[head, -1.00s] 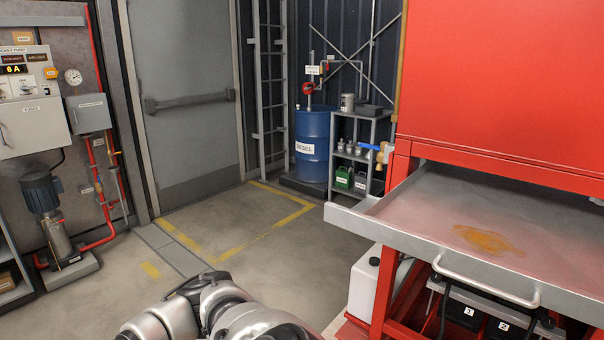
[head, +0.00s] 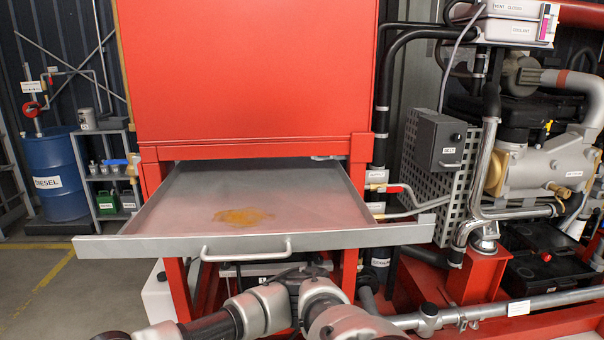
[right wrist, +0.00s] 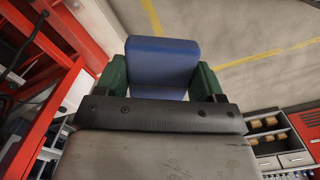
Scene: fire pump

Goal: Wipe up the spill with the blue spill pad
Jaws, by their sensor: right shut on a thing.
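The spill is an orange-brown patch (head: 243,217) on the pulled-out grey metal tray (head: 330,205) in the head view. The tray has a bar handle at its front and sits under a red tank. In the right wrist view, my right gripper (right wrist: 163,88) is shut on the blue spill pad (right wrist: 163,62), with a green finger on each side of it. The floor lies beyond the pad. My right gripper's fingers and my left gripper do not show in the head view; only arm links show at the bottom.
A blue diesel drum (head: 55,175) and a shelf (head: 105,180) stand at the left. Engine pipes and a grey box (head: 440,145) crowd the right side. The tray's raised side and front edges stick out over the red frame (head: 180,290). Open floor lies at the left.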

